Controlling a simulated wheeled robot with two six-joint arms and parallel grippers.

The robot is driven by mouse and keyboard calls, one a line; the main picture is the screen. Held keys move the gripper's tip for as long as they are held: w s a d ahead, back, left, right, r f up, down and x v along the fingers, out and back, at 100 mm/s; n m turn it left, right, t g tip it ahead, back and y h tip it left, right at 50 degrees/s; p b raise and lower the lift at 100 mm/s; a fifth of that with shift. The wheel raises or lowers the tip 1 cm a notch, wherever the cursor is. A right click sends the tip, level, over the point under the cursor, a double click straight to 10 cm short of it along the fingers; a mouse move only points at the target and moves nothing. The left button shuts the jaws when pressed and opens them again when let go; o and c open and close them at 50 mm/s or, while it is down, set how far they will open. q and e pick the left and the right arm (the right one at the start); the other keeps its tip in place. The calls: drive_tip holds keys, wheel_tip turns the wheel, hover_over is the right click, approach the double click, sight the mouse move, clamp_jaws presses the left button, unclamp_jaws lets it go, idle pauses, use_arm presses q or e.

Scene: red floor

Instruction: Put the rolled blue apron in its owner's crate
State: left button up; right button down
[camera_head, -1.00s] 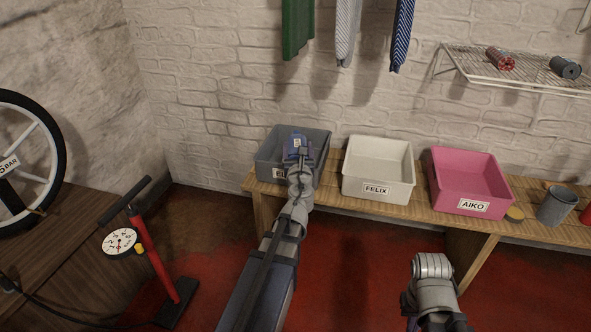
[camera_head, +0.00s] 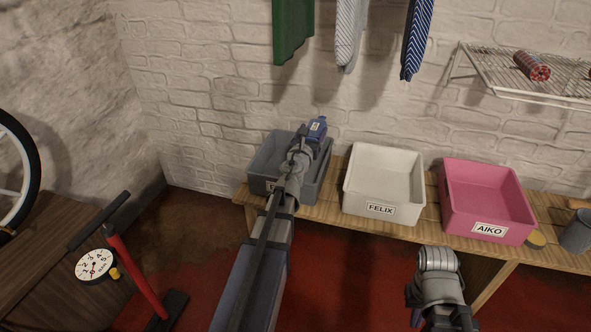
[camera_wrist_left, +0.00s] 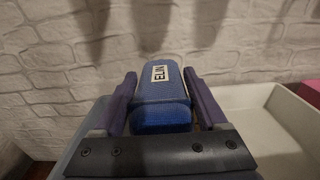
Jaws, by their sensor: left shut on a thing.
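The rolled blue apron (camera_head: 318,127) is held up by my left gripper (camera_head: 309,136), over the back right part of the grey crate (camera_head: 323,180) in the head view. In the left wrist view the apron (camera_wrist_left: 160,116) sits between both fingers, and its white tag reads ELIN. The grey crate's label is mostly hidden by my left arm; only a first letter, perhaps E, shows. The white crate (camera_head: 368,178) is labelled FELIX and the pink crate (camera_head: 455,215) AIKO. My right gripper (camera_head: 437,262) is low in front of the bench, its jaws unclear.
The crates stand in a row on a wooden bench (camera_head: 335,215) against a white brick wall. Green, striped and blue cloths hang above. A wire rack (camera_head: 500,85) with a red roll (camera_head: 532,66) is at upper right. A floor pump (camera_head: 135,270) stands at left.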

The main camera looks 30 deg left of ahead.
use_arm(q)
drive_tip(key=shift+w, duration=0.15)
use_arm(e)
drive_tip(key=shift+w, duration=0.1)
